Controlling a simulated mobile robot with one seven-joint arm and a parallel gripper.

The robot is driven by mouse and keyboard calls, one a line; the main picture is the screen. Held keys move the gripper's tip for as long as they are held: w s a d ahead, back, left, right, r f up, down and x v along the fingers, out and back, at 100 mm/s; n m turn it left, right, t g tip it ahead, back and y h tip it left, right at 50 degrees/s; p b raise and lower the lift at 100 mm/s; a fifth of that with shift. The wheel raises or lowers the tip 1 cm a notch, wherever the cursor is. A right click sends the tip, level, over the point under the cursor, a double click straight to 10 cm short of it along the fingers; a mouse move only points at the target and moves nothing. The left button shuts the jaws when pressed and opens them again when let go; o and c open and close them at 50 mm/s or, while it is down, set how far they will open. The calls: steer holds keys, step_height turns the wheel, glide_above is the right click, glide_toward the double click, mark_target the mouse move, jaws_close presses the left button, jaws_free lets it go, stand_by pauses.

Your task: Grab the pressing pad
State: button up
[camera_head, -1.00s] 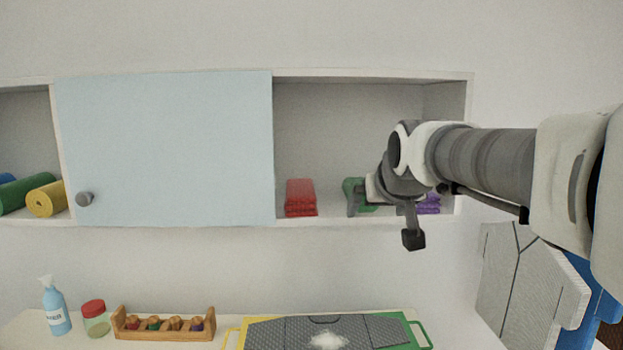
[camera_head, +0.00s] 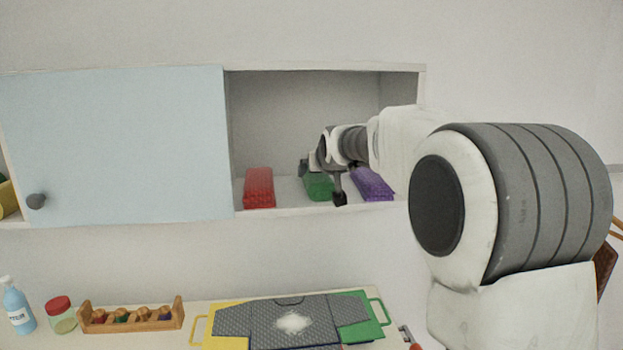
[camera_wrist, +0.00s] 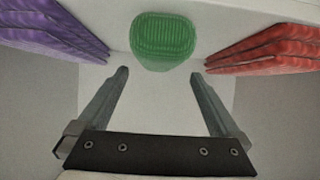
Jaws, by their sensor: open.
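A green ribbed piece with a rounded end, which looks like the pressing pad (camera_head: 319,187), lies on the open cabinet shelf between a red folded stack (camera_head: 259,188) and a purple folded stack (camera_head: 372,184). My gripper (camera_head: 322,182) is at the shelf by the green pad and covers part of it in the head view. In the wrist view, my gripper (camera_wrist: 160,73) is open and empty. The green pad (camera_wrist: 163,40) is just beyond the fingertips, centred between them. The purple stack (camera_wrist: 50,30) is at left and the red stack (camera_wrist: 270,47) at right.
A light blue door (camera_head: 115,145) covers the cabinet left of the opening.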

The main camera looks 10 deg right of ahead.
steer(key=shift+w+f, duration=0.3)
steer(key=shift+w, duration=0.25)
steer(key=shift+w+p, duration=0.45)
steer(key=p+x, duration=0.1)
steer(key=x, duration=0.2)
steer(key=shift+w+d+r, duration=0.1)
steer(key=shift+w+r, duration=0.05)
steer(key=shift+w, duration=0.1)
steer(key=shift+w+f+p, duration=0.35)
steer(key=shift+w, duration=0.15)
steer(key=c, duration=1.4)
